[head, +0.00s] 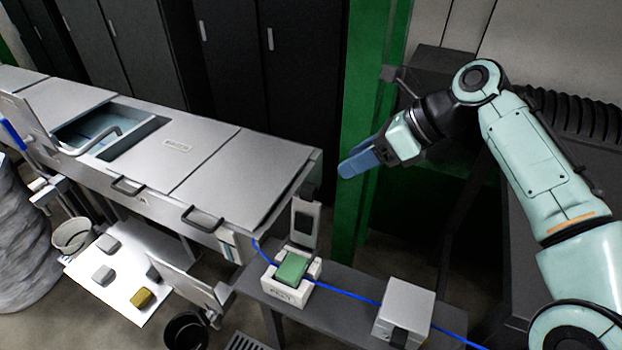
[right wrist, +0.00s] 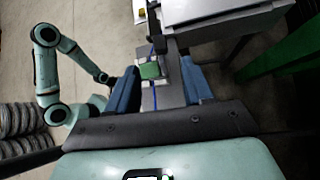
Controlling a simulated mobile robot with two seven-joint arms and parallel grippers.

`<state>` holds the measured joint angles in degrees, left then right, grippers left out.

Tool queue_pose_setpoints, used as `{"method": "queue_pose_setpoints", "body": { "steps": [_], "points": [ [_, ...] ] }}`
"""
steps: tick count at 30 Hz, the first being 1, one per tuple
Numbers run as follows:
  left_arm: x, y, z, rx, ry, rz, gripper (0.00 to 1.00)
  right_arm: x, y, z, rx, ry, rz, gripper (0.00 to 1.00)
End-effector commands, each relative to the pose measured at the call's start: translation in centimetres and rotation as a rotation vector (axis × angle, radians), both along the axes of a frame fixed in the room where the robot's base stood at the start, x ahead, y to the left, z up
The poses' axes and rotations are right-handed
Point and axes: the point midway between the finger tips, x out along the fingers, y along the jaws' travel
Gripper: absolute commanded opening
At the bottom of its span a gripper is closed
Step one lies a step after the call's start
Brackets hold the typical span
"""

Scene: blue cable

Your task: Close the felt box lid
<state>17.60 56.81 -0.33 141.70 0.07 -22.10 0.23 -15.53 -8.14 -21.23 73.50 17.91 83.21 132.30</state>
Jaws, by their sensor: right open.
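The felt box is a small white box (head: 275,291) on a dark bench, with a green felt pad (head: 292,267) in it. Its lid (head: 304,222) stands upright at the back, so the box is open. A blue cable (head: 350,295) runs through the box and along the bench. My right gripper (head: 358,162) is above and behind the box, to its right, clear of the lid. It is open and empty; in the right wrist view its blue fingers (right wrist: 160,88) are spread, with the green pad (right wrist: 149,70) seen between them.
A grey box (head: 405,305) stands on the bench to the right of the felt box. A long metal counter (head: 210,170) is on the left. A green post (head: 365,110) rises behind the bench. A white board (head: 115,280) with several small blocks lies lower left.

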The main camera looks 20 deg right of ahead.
Motion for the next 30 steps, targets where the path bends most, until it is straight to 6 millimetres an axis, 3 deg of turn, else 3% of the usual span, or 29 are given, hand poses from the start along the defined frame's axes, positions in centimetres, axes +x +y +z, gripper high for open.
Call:
{"method": "queue_pose_setpoints", "body": {
  "steps": [15, 21, 30],
  "points": [
    [-2.3, 0.0, -2.6, 0.000, 0.027, 0.000, 0.43, 4.6, 5.7, -7.4, -0.002, 0.004, 0.003, 0.51],
    [-2.5, 0.0, -2.8, 0.000, 0.029, 0.000, 0.43, 5.5, 6.6, -8.5, -0.002, 0.002, 0.001, 0.51],
    [-2.5, 0.0, -2.8, 0.000, 0.029, 0.000, 0.43, 5.7, 6.8, -8.7, -0.002, -0.001, 0.001, 0.51]
  ]
}}
